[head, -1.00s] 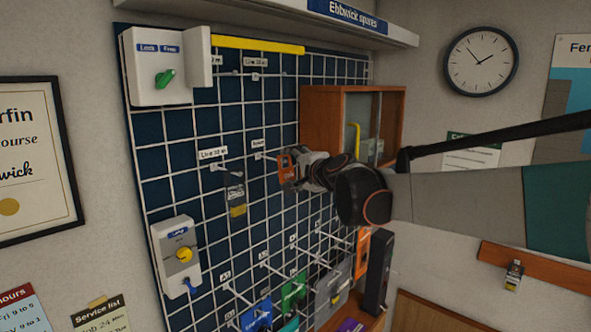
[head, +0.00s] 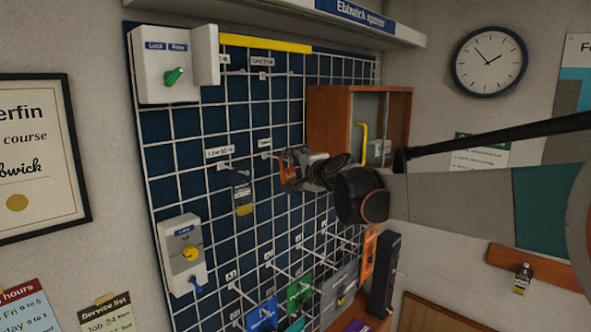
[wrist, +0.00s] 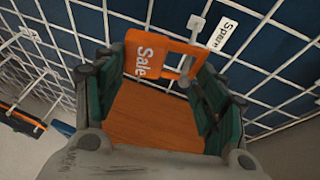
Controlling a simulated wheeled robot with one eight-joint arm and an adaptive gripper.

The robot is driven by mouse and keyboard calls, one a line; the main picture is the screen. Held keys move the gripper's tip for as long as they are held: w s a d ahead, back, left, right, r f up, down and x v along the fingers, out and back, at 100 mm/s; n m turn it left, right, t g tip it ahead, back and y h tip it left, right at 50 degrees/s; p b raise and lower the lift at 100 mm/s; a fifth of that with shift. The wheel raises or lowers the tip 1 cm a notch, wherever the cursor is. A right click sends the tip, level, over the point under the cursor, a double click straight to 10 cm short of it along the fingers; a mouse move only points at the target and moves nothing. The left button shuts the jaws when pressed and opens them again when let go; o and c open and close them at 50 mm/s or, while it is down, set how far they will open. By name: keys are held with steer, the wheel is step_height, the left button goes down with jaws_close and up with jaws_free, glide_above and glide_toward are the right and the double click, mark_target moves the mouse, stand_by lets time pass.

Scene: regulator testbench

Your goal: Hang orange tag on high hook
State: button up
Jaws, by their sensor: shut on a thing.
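My gripper (head: 308,168) is shut on the orange tag (head: 289,172), in front of the wire grid board (head: 200,125). In the wrist view the orange tag (wrist: 148,58) reads "Sale" and sits between the fingertips (wrist: 165,72), with an orange loop at its right side. A hook (wrist: 196,22) beside a "Spare" label (wrist: 223,34) shows just beyond the loop; I cannot tell whether they touch. In the head view the "Spare" label (head: 264,142) is just up and left of the tag. Other hooks sit higher, under the yellow strip (head: 265,43).
A grey and yellow tag (head: 243,197) hangs left of my gripper. A wooden cabinet (head: 312,120) stands out from the board just above and right. A white box with a green knob (head: 174,76) is upper left. Long prongs (head: 290,268) with coloured packs stick out below.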

steer(key=o, duration=1.1)
steer(key=shift+c, duration=0.2)
steer(key=v, duration=1.2)
steer(key=s+d+f+n+g+h+b, duration=0.2)
steer(key=s+d+f+n+b, duration=0.2)
steer(key=s+f+b, duration=0.7)
steer(key=s+d+f+n+g+h+b, duration=0.2)
steer(key=s+f+b, duration=0.9)
steer(key=f, duration=1.7)
steer(key=s+d+f+n+g+h+b, duration=0.2)
steer(key=s+d+f+n+b, duration=0.4)
steer(key=s+f+b, duration=0.5)
step_height(320, 180, down, 8)
steer(key=shift+s+d+f+n+g+b, duration=0.15)
steer(key=shift+s+d+n+g+b, duration=0.2)
steer(key=shift+g, duration=0.45)
steer(key=shift+a, duration=0.1)
